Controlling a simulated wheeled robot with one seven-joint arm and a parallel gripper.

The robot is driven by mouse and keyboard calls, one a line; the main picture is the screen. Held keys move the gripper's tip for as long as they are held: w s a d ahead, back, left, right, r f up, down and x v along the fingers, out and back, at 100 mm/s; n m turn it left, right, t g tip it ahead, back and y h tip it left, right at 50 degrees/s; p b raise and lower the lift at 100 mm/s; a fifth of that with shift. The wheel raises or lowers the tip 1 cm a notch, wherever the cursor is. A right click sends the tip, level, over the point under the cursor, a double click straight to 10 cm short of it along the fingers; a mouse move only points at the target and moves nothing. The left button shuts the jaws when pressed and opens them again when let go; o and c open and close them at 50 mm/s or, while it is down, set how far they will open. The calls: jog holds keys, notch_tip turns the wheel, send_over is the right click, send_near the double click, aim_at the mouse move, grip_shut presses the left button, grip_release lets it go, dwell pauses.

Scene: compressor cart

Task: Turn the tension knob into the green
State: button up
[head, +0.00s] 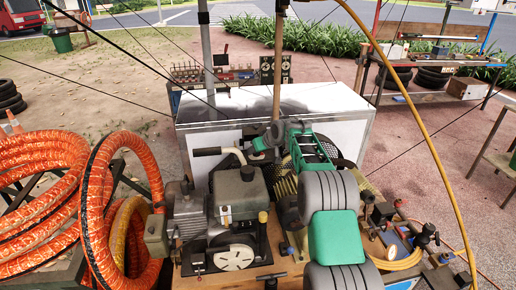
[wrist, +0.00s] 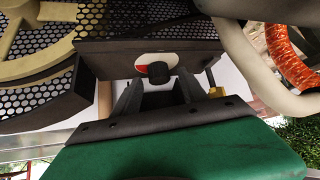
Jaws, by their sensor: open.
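The tension knob (wrist: 158,72) is a small dark knob at the centre of a round dial (wrist: 143,61) on a dark panel in the wrist view. The dial is white with a red part on its left side; I see no green on the part that shows. My gripper (wrist: 157,88) is open, one dark finger to each side of the knob's line and the gap facing the knob. I cannot tell whether the fingertips reach past the knob. In the head view the knob and dial cannot be made out.
A perforated guard (wrist: 40,88) with a tan wheel is left of the panel in the wrist view. A pale curved pipe (wrist: 250,60) is close on the right. In the head view an engine (head: 235,195) and orange hoses (head: 95,205) are left of my arm.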

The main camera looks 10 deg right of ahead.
jog(key=shift+c, duration=0.5)
grip_shut()
jog(key=shift+a+f+m+h+b, duration=0.1)
jog(key=shift+f+m+h+b, duration=0.25)
jog(key=shift+b, duration=0.75)
jog(key=shift+a+m+h+b, duration=0.15)
jog(key=shift+m+h+b, duration=0.1)
jog(key=shift+m+b, duration=0.45)
jog(key=shift+r+m+t+h+b, duration=0.15)
jog(key=shift+m+t+h+b, duration=0.15)
jog(key=shift+m+h+b, duration=0.25)
jog(key=shift+r+m+h, duration=0.25)
jog(key=shift+m+h, duration=0.4)
jog(key=shift+m, duration=0.15)
